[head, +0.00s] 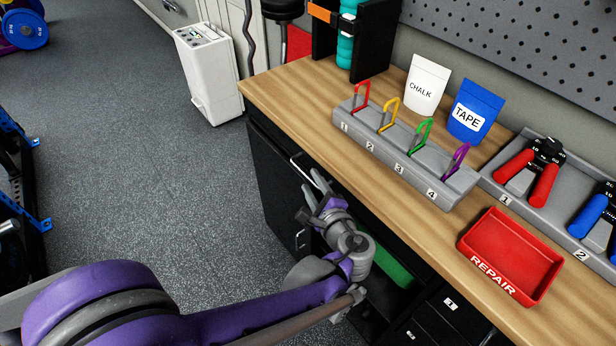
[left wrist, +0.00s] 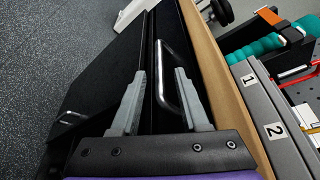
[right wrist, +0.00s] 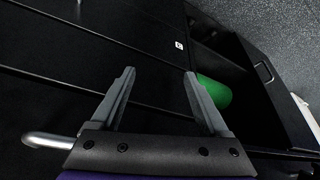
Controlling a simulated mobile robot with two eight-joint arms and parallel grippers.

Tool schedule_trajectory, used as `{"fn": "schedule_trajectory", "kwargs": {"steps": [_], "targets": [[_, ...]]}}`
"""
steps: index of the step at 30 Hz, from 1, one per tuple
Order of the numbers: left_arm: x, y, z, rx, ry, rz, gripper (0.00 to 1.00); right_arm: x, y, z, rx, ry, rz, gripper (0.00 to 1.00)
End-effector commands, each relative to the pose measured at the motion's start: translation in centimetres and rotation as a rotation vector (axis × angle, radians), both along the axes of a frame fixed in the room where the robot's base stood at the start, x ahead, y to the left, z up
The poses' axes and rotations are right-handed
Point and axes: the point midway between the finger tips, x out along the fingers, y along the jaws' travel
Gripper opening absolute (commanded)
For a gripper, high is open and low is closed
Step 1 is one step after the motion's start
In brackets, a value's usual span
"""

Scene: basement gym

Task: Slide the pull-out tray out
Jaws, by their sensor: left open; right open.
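Under the wooden counter is a black front (head: 272,150) with a silver bar handle (head: 299,167), likely the pull-out tray; it looks flush with the cabinet. The handle also shows in the left wrist view (left wrist: 168,82). My left gripper (head: 318,188) is open beside this handle, and in its wrist view the bar lies between the two fingers, nearer the right one. Contact cannot be told. My right gripper (right wrist: 160,90) is open and empty in its wrist view, facing black drawer fronts; it is not clear in the head view.
A black cabinet door (left wrist: 95,85) stands open below. A green object (right wrist: 215,92) sits in the open compartment. The counter holds a numbered hook rack (head: 400,150) and a red REPAIR tray (head: 512,255). A white appliance (head: 212,75) stands beyond; the grey floor (head: 150,150) is clear.

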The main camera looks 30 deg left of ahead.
Motion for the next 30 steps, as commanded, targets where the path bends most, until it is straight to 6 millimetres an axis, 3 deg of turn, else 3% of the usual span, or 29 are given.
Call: {"fn": "schedule_trajectory", "kwargs": {"steps": [6,17,20,25,30], "targets": [[1.8,2.2,-0.7,0.0,0.001,0.003,0.45,0.0,0.0,-0.6,0.0,0.002,0.0,0.78],[2.2,2.6,-0.8,-0.001,0.0,-0.001,0.45,0.1,0.0,-0.7,0.0,0.002,0.0,0.78],[2.2,2.6,-0.8,-0.001,0.0,-0.001,0.32,0.1,0.0,-0.7,0.0,0.002,0.0,0.78],[2.2,2.6,-0.7,-0.001,0.0,-0.001,0.02,0.1,0.0,-0.7,0.0,0.002,0.0,0.78],[2.2,2.6,-0.8,0.0,0.0,0.0,0.0,0.1,0.0,-0.7,0.0,0.002,0.0,0.78]]}}
